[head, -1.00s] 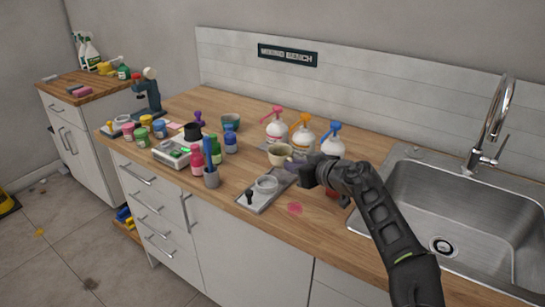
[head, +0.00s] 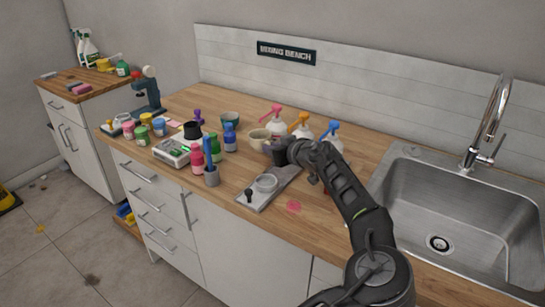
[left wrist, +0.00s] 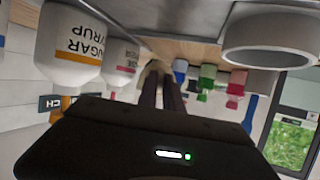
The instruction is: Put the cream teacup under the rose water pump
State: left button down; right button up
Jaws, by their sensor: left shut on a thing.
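The cream teacup (head: 258,139) is upright, just left and in front of the pink-topped bottle (head: 276,127). My left gripper (head: 274,149) is shut on the cup's right side and partly hides it. Only a sliver of the cup (left wrist: 153,72) shows beyond the fingers in the upside-down left wrist view. The pink-topped bottle (left wrist: 121,62) has a partly legible label ending in "SE" there. I cannot tell whether the cup touches the counter. My right gripper is not in view.
An orange-topped sugar syrup bottle (head: 300,131) and a blue-topped bottle (head: 331,133) stand right of the pink one. A teal cup (head: 231,119) and several small bottles stand to the left. A grey tray (head: 285,181) with a white dish lies in front.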

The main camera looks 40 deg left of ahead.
pick_arm(q)
notch_tip(320, 180, down, 3)
jog(key=shift+d, duration=0.15)
jog(key=shift+f, duration=0.15)
jog(key=c, duration=1.5)
grip_release()
jog(key=shift+s+d+r, duration=0.15)
jog(key=shift+d+r, duration=0.15)
jog(key=shift+d, duration=0.2)
jog(key=b+v, duration=0.1)
jog(key=v, duration=1)
jog(key=shift+s+a, duration=0.1)
